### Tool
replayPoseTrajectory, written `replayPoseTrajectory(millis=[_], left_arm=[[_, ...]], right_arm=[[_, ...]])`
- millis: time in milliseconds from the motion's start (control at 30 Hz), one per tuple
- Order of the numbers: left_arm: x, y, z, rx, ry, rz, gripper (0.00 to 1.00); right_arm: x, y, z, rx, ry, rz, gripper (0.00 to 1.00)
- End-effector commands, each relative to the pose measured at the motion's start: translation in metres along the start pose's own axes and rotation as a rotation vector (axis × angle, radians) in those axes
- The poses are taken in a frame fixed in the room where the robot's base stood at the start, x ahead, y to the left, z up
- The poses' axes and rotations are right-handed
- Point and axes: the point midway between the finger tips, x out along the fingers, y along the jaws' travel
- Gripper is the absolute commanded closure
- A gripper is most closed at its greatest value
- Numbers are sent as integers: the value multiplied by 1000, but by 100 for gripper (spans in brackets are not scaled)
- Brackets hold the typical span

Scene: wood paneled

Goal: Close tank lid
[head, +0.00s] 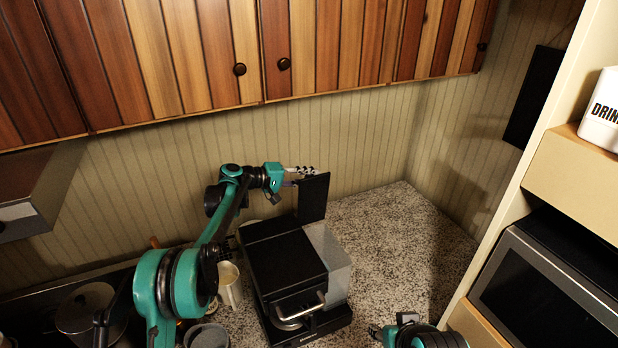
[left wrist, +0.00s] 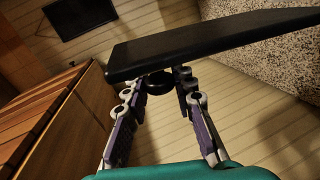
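A black coffee machine (head: 285,262) stands on the counter with a grey translucent water tank (head: 330,262) on its right side. The tank lid (head: 313,198) is a black plate standing raised, nearly upright, at the tank's back. My left gripper (head: 303,171) is at the lid's upper edge. In the left wrist view, its fingers (left wrist: 158,88) are apart and the lid (left wrist: 205,42) lies just at their tips. A dark round part shows between them; I cannot tell whether they touch the lid. My right gripper (head: 376,332) is low in the head view, partly cut off, its fingers unclear.
A light mug (head: 230,285) and a grey cup (head: 207,336) stand left of the machine. A pot (head: 85,308) is at the far left. Wooden cabinets (head: 280,50) hang above. The speckled counter (head: 405,250) right of the machine is clear. A microwave (head: 550,285) is at right.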

Motion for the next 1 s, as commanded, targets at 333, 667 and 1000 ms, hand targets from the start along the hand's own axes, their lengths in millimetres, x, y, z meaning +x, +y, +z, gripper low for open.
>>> replayPoseTrajectory(millis=[333, 667, 1000], left_arm=[[0, -1, 3, 15, 2, -2, 100], [1, 0, 35, 170, 44, -7, 100], [3, -4, 81, 414, 108, -15, 100]], right_arm=[[2, 0, 2, 0, 0, 0, 57], [22, 0, 15, 0, 0, 0, 57], [46, 0, 33, 0, 0, 0, 57]])
